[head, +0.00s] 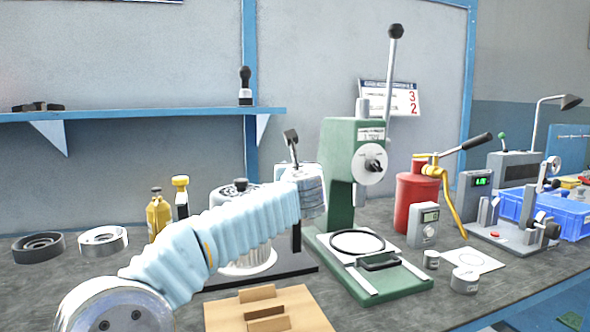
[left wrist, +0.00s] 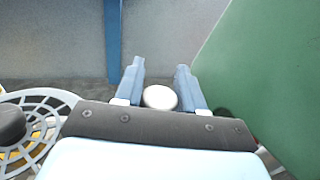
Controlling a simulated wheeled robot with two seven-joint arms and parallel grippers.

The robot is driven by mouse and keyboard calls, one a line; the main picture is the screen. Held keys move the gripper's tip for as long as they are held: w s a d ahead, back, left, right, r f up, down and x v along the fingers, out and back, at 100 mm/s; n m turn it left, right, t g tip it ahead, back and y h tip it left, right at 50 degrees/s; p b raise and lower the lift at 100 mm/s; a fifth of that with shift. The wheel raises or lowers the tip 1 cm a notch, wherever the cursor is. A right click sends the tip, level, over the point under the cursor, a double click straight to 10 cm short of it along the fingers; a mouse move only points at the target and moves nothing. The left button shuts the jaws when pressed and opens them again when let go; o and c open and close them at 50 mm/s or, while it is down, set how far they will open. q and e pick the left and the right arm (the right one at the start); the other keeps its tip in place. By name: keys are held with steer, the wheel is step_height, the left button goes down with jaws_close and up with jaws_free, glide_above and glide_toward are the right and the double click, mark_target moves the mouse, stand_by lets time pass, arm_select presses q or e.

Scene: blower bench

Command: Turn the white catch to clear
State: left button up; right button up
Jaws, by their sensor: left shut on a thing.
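The white catch (left wrist: 160,98) shows in the left wrist view as a rounded white end between the two blue fingers of my left gripper (left wrist: 158,82). The gripper is shut on it, with a finger on either side. In the head view my left arm reaches in from the left and its wrist is beside the green press (head: 340,150); the fingertips and the catch are hidden there. A round grille (left wrist: 38,112) lies left of the gripper in the wrist view. My right gripper is in neither view.
The green press stands close to the right of my gripper. A white drum with a grille (head: 245,262) is partly behind my arm. A wooden block (head: 265,312) lies in front. A red cylinder (head: 415,200) and blue crate (head: 570,215) are further right. Metal rings (head: 103,240) sit left.

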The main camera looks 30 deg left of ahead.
arm_select(q)
jaws_close()
steer(key=m+t+h, duration=0.1)
steer(key=h, duration=0.1)
steer(key=m+t+h+p, duration=0.1)
steer(key=m+h, duration=0.2)
steer(key=h, duration=0.1)
steer(key=shift+w+d+m+t+h, duration=0.15)
steer(key=shift+d+m+t+h, duration=0.15)
steer(key=shift+d+t, duration=0.1)
steer(key=o, duration=1)
jaws_free()
steer(key=shift+o, duration=0.2)
steer(key=v, duration=1.3)
steer(key=shift+s, duration=0.4)
